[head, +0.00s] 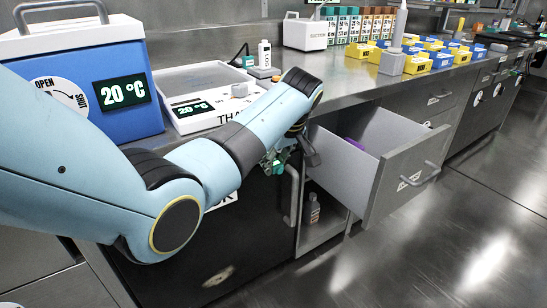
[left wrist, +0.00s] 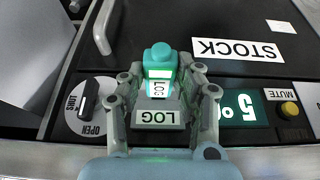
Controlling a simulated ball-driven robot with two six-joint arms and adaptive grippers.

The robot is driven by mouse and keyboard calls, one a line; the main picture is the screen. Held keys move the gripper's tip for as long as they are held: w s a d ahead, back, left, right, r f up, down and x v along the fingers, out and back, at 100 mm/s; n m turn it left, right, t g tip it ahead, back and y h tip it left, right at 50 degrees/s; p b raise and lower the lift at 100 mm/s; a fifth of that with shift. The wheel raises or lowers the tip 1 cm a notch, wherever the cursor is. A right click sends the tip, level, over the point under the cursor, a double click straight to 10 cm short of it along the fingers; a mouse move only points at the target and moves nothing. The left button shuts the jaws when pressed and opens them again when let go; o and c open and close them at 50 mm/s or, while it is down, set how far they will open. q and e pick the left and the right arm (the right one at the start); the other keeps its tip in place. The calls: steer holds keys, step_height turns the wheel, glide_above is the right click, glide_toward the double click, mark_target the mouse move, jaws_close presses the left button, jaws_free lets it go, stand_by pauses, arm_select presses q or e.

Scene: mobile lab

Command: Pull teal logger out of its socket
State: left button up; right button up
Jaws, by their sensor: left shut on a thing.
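The teal logger (left wrist: 160,58), a small block with a rounded knob and a white LOG label, is between the fingers of my left gripper (left wrist: 162,80) in the left wrist view. The fingers are shut on it from both sides. A grey plate (left wrist: 158,117) marked LOG shows just below it, on the dark front of the stock unit (left wrist: 250,80). How deep the logger sits in its socket is hidden. In the head view my left gripper (head: 280,158) is at the unit's front, under the counter edge, with a bit of teal showing. My right gripper is not in view.
An open drawer (head: 385,190) juts out just right of my left gripper, above an open compartment with a bottle (head: 313,209). A shut/open dial (left wrist: 88,106), a green display (left wrist: 243,108) and a yellow mute button (left wrist: 289,109) flank the logger. A blue box (head: 95,85) stands on the counter.

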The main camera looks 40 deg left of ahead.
mark_target(281, 171)
arm_select(q)
steer(key=shift+s+d+r+p, duration=0.15)
steer(key=shift+s+d+p, duration=0.2)
steer(key=shift+d+p, duration=0.4)
steer(key=shift+s+d+p, duration=0.25)
steer(key=shift+d+p, duration=0.2)
steer(key=shift+d, duration=0.3)
